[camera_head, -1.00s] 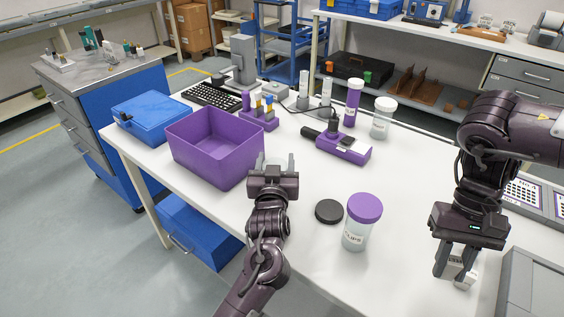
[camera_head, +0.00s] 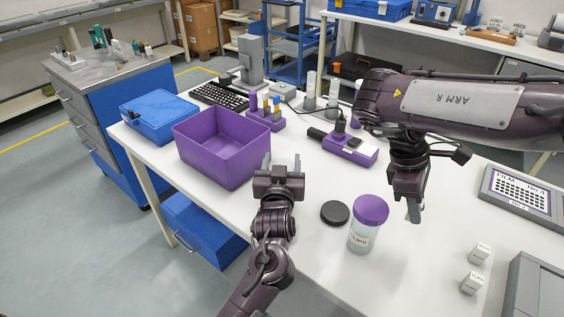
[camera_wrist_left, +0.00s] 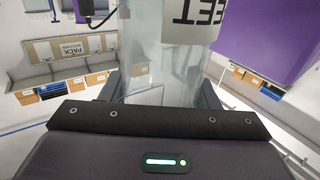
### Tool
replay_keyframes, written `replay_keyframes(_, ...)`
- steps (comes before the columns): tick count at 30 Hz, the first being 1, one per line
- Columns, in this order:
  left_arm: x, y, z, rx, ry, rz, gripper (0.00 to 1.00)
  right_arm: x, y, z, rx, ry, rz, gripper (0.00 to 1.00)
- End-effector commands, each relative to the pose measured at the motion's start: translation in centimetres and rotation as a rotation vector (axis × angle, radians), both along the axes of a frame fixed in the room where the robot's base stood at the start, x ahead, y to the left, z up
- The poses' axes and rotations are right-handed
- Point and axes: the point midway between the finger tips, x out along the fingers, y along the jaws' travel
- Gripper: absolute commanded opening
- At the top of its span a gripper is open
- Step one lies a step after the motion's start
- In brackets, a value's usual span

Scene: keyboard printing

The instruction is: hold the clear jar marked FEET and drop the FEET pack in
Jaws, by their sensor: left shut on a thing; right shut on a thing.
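My left gripper (camera_head: 284,161) is shut on the clear FEET jar (camera_wrist_left: 165,75), which sits between its fingers beside the purple bin. The jar's FEET label shows upside down in the left wrist view. In the head view the jar is mostly hidden behind the gripper. My right gripper (camera_head: 413,211) is shut, fingers down, above the table to the right of the purple-lidded jar. What it grips is too hidden to make out, so the FEET pack's marking cannot be read there.
A jar with a purple lid (camera_head: 369,210) and a black round lid (camera_head: 335,213) stand between the grippers. Two small white packs (camera_head: 480,253) lie at the right. The purple bin (camera_head: 222,155) is left of my left gripper. A purple device (camera_head: 350,147) lies behind.

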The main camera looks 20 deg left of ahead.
Motion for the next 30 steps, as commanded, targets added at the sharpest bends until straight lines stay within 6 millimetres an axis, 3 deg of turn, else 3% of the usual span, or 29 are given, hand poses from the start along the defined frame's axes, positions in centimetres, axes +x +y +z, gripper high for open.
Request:
replay_keyframes(7, 0.0, 0.0, -0.1, 0.000, 0.001, -0.001, 0.32, 4.5, 5.7, 2.3, -0.001, -0.004, 0.681, 0.03)
replay_keyframes(13, 0.0, 0.0, -0.1, 0.000, 0.002, -0.001, 0.32, 6.7, 11.8, 5.1, 0.000, -0.004, 1.261, 0.03)
replay_keyframes(24, 0.0, 0.0, -0.1, 0.000, 0.002, -0.001, 0.32, 6.0, 23.4, 10.0, -0.001, -0.003, 2.190, 0.03)
replay_keyframes(30, 0.0, 0.0, -0.1, 0.000, 0.001, -0.001, 0.32, 5.1, 27.0, 11.4, -0.002, 0.000, 2.482, 0.03)
